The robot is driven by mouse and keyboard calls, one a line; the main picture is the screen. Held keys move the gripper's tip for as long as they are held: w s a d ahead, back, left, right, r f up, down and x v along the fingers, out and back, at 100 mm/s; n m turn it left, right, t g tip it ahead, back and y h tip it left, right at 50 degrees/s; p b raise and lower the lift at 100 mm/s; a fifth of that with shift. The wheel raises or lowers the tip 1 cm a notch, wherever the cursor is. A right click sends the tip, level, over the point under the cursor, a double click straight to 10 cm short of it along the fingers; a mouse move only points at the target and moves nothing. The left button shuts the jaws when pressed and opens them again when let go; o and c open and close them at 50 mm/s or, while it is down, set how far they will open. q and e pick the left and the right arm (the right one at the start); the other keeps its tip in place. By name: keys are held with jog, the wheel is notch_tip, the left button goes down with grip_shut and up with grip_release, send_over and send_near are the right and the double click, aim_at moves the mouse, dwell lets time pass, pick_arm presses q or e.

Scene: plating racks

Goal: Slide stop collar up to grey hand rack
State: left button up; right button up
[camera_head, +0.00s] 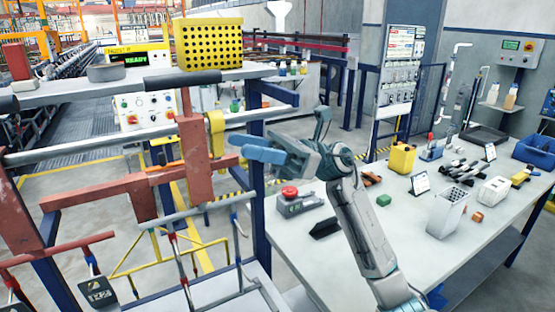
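A yellow collar (215,134) sits around the right part of a grey horizontal rail (95,146); it looks like the stop collar. My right gripper (246,148), with blue fingers, points left just right of the collar. Its fingers look close together, and I cannot tell whether they are shut or touch the collar. A rack with a grey top bar (195,211) and thin red and blue legs is low in front; it may be the grey hand rack. My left gripper is not in view.
Reddish-brown frame pieces (95,195) surround the rail at left. A red-barred rack (55,250) is at lower left. A shelf above holds a perforated yellow box (208,44). The worktable (395,225) at right carries a red button box (299,202) and a grey bin (448,213).

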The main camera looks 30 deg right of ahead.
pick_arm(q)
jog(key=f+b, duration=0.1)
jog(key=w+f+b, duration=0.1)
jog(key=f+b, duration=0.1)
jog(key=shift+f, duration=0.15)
pick_arm(e)
jog(key=v, duration=0.7)
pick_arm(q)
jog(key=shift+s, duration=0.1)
pick_arm(e)
jog(key=shift+f, duration=0.1)
